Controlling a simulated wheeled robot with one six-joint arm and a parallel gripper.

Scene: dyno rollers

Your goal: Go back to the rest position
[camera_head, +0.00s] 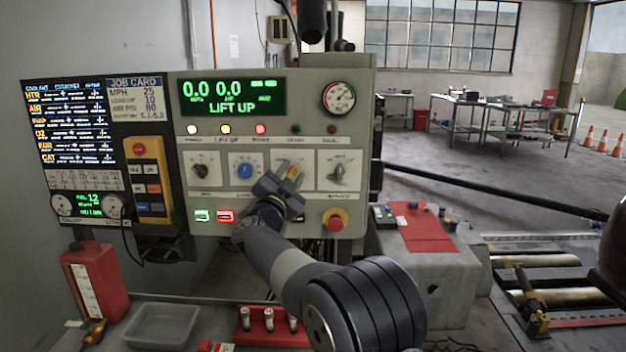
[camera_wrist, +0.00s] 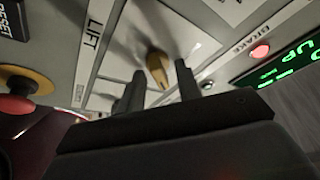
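My gripper (camera_head: 285,183) is in front of the control panel (camera_head: 350,105), over the third of its dial plates. In the wrist view my gripper (camera_wrist: 159,70) has its two dark fingers apart. A brass-coloured knob (camera_wrist: 157,73) shows in the gap between them, near a LIFT label. I cannot tell whether the fingers touch it. In the head view a bit of this knob (camera_head: 293,172) shows past the gripper; the rest of it is hidden. The panel display (camera_head: 232,97) reads LIFT UP.
A blue knob (camera_head: 244,171) and a black knob (camera_head: 200,171) sit left of my gripper, another knob (camera_head: 338,172) right. A red-yellow stop button (camera_head: 335,220) is below right. A grey tray (camera_head: 162,325) and red jug (camera_head: 95,280) stand lower left. Rollers (camera_head: 540,261) lie right.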

